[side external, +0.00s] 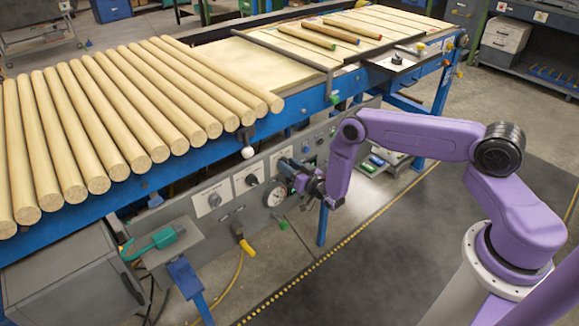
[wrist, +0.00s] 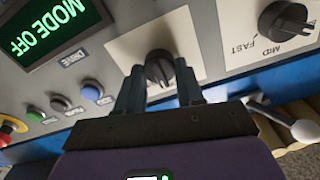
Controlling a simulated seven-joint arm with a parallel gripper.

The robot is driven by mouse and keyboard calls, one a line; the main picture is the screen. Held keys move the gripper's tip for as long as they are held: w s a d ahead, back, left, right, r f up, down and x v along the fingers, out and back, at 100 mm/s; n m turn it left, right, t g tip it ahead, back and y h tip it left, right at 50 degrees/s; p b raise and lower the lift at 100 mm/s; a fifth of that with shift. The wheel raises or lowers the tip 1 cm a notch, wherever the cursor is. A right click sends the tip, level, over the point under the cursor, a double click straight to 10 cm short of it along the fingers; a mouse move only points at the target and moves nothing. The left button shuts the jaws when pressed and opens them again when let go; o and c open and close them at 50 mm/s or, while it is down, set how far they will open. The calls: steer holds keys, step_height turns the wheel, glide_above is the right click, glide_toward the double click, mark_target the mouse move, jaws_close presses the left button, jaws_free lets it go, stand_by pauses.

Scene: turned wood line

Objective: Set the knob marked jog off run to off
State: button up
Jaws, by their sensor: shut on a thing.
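A black knob (wrist: 159,68) on a pale plate (wrist: 153,38) stands between my two fingertips in the wrist view. My gripper (wrist: 160,80) is shut on this knob, one finger on each side. The plate's markings and the knob's pointer cannot be read. A display (wrist: 52,30) to the left on the panel shows "MODE OFF" in green letters. In the side view my gripper (side external: 287,168) is at the front of the grey panel and hides the knob.
Another black knob (wrist: 285,20) marked MID and FAST is to the right. Coloured buttons (wrist: 90,92) and a red stop button (wrist: 10,126) are at the left. A white-ball lever (wrist: 303,131) juts out nearby. A gauge (side external: 277,193) sits below my gripper.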

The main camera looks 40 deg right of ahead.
steer(key=o, duration=1)
steer(key=shift+o, duration=0.2)
steer(key=shift+s, duration=0.1)
steer(key=s, duration=1.7)
steer(key=shift+s, duration=0.15)
